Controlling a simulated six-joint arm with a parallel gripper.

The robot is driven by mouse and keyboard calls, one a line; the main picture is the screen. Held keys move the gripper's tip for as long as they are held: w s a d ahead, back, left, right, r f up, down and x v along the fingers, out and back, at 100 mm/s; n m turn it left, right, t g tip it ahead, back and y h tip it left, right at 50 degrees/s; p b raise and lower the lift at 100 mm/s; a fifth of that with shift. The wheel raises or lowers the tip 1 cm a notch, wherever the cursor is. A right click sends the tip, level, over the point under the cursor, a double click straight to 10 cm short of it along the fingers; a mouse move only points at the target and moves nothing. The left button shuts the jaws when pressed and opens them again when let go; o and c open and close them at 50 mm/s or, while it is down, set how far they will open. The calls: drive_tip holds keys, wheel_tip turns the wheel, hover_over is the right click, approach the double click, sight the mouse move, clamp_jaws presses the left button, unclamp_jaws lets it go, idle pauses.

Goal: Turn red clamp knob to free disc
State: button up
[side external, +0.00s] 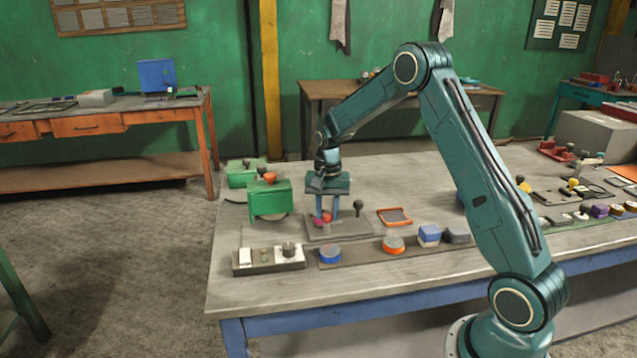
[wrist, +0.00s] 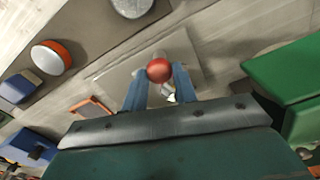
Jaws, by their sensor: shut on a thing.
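The red clamp knob (side external: 327,217) stands on a grey plate (side external: 352,229) near the table's left part. In the wrist view the knob (wrist: 159,70) shows as a red ball between the two blue fingers. My gripper (side external: 327,214) points down and is shut on the knob, one finger on each side. The wrist view also shows my gripper (wrist: 160,80) around it. A small pink-purple piece (side external: 318,223) shows at the knob's left. I cannot tell which part is the clamped disc; the area under the knob is largely hidden.
A green machine (side external: 269,196) stands close at the left. A black-topped peg (side external: 358,207) and an orange-rimmed tray (side external: 395,217) are at the right.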

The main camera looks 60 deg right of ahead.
sight(327, 213)
drive_tip(key=o, duration=1)
drive_tip(key=shift+r, duration=0.1)
drive_tip(key=shift+r, duration=6.85)
